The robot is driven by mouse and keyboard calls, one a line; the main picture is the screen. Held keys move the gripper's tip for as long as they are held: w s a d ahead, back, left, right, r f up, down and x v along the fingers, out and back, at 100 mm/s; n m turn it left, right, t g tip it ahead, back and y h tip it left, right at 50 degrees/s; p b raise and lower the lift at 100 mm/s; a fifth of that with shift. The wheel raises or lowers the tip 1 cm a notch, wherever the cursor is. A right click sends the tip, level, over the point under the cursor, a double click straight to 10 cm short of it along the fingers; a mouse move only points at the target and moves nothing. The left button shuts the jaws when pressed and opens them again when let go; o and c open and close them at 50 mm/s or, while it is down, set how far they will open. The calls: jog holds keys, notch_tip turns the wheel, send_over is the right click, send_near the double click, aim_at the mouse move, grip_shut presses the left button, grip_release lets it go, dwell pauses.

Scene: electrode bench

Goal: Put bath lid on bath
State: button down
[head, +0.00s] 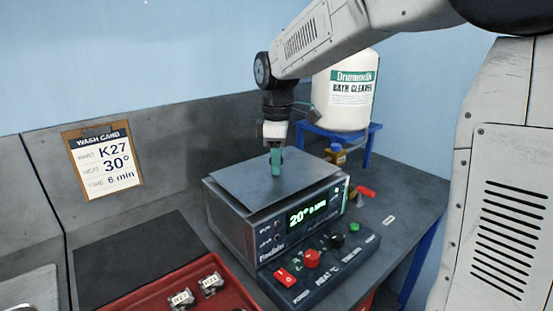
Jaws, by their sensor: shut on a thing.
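The bath (239,234) is a grey box with a green display reading 20° on its front, standing on the bench. The bath lid (250,186) is a flat grey plate over the top of the bath. It looks slightly turned relative to the box, and I cannot tell whether it rests on the rim or hovers just above it. My gripper (276,165) points down at the middle of the lid, with teal at its tips, and is shut on the lid's handle. The handle is mostly hidden by the fingers. The inside of the bath is hidden.
A control panel (330,266) with red, black and green knobs sits before the bath. A red tray (228,281) with labelled metal parts is at front left. A white cleaner drum (346,92) stands on a blue stand behind. A wash card (102,160) hangs on the wall.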

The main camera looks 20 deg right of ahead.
jog(key=shift+f, duration=0.55)
dwell(1.0)
jog(key=shift+c, duration=2.4)
grip_release()
jog(key=shift+r, duration=3.5)
